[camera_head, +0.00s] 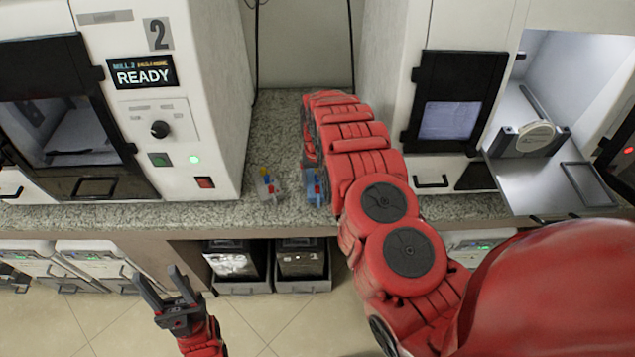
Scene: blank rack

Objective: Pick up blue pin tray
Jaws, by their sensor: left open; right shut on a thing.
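The blue pin tray (316,187), a small pale holder with blue pins, is on the granite counter, partly covered by my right arm. My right gripper (311,168) is down at this tray and shut on it; the arm hides most of its fingers. I cannot tell whether the tray is still touching the counter. My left gripper (168,292) is open and empty, low in front of the counter and away from the tray.
Another small tray (268,188) with yellow, red and blue pins stands just left. White machine 2 (220,90) stands left and another machine (395,80) right, with a granite counter (275,130) between. An extended shelf (540,178) sticks out at right. Dark bins (302,262) sit below.

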